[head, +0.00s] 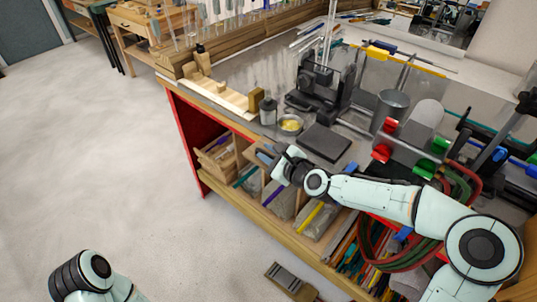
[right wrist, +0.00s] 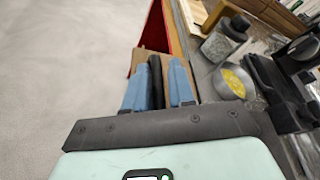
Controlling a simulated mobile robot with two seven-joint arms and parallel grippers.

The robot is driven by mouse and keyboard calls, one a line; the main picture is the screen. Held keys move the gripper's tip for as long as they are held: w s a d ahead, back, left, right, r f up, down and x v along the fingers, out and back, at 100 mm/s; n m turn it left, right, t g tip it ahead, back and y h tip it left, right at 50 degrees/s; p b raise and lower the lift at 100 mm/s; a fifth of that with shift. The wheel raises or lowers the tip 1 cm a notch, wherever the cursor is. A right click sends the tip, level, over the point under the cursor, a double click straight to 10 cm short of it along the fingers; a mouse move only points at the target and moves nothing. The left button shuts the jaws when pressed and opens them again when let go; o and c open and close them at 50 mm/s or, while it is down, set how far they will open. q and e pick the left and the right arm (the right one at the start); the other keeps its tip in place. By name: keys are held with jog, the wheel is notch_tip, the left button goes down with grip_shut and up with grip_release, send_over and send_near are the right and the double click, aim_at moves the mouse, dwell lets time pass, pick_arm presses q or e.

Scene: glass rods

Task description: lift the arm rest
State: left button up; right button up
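I cannot pick out the arm rest with certainty; a flat dark pad (head: 325,142) lies on the bench top, just right of my right gripper in the head view. My right gripper (head: 266,155) is at the front edge of the bench, its blue fingers pointing left. In the right wrist view, the two blue fingers (right wrist: 160,88) stand a small way apart with a narrow black piece (right wrist: 156,80) between them. I cannot tell what this piece is or whether both fingers touch it. My left gripper is not in view; only part of that arm shows at bottom left.
A yellow-filled dish (head: 290,124), a grey jar (head: 268,112) and a black burner-like device (head: 318,92) stand near the pad. A metal cup (head: 390,106) and colored clamps are farther right. Wooden bins (head: 215,155) sit under the bench top. The floor at left is clear.

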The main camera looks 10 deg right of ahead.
jog(key=shift+s+d, duration=0.3)
jog(key=shift+s, duration=0.05)
jog(key=v, duration=0.3)
jog(key=shift+s+r+b, duration=0.1)
jog(key=shift+s+b, duration=0.1)
jog(key=shift+b, duration=0.2)
jog(key=shift+s+d+r, duration=0.15)
jog(key=shift+s+d, duration=0.1)
jog(key=shift+s, duration=0.2)
jog(key=shift+p+v, duration=0.5)
jog(key=shift+v, duration=0.7)
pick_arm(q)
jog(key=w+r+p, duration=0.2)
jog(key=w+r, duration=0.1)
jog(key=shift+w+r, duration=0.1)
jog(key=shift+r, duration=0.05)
pick_arm(e)
jog(key=v, duration=0.5)
jog(key=shift+s+r, duration=0.25)
